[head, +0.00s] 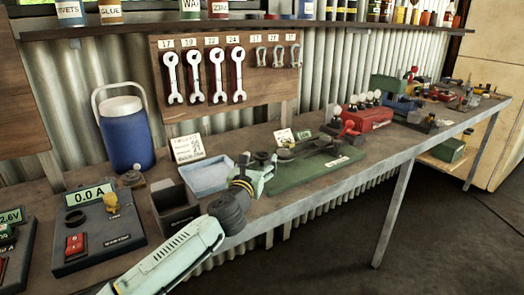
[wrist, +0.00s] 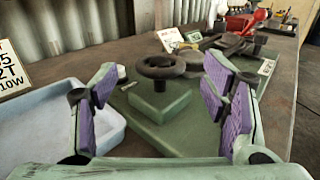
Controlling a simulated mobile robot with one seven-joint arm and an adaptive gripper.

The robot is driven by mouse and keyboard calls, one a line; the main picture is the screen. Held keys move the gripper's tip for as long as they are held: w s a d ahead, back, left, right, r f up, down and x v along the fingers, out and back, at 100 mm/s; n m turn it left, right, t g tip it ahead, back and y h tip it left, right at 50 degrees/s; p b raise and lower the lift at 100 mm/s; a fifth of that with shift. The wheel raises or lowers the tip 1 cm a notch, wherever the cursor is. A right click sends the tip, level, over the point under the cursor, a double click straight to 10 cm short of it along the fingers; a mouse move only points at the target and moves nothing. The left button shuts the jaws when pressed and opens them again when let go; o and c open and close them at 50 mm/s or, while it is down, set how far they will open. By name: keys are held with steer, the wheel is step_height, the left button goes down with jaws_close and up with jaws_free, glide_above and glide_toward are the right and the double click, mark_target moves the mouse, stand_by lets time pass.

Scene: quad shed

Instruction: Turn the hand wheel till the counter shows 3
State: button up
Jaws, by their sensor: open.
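The dark hand wheel (wrist: 161,66) lies flat on top of a green block (wrist: 160,100), fixed to a green base plate (wrist: 140,135). A small knob stands up at its left side. My gripper (wrist: 160,84) is open and empty, with purple-padded fingers left and right of the wheel and nearer the camera, apart from it. In the head view my gripper (head: 256,168) is at the left end of the green base plate (head: 315,168), and the wheel is hard to make out there. A small green display (wrist: 193,37) stands behind the plate; its reading is too small to tell.
A pale blue tray (head: 206,176) and a dark open box (head: 175,208) are left of my gripper. A white card (wrist: 170,40) stands behind the wheel. Dark bar-like parts (head: 312,146) lie on the plate. A red device (head: 367,118) is farther right.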

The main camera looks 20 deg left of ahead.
mark_target(260, 159)
steer(key=w+p, duration=0.1)
steer(key=w, duration=0.3)
steer(key=shift+w+a, duration=0.15)
steer(key=shift+w, duration=0.25)
steer(key=c, duration=1.2)
steer(key=shift+y, duration=0.3)
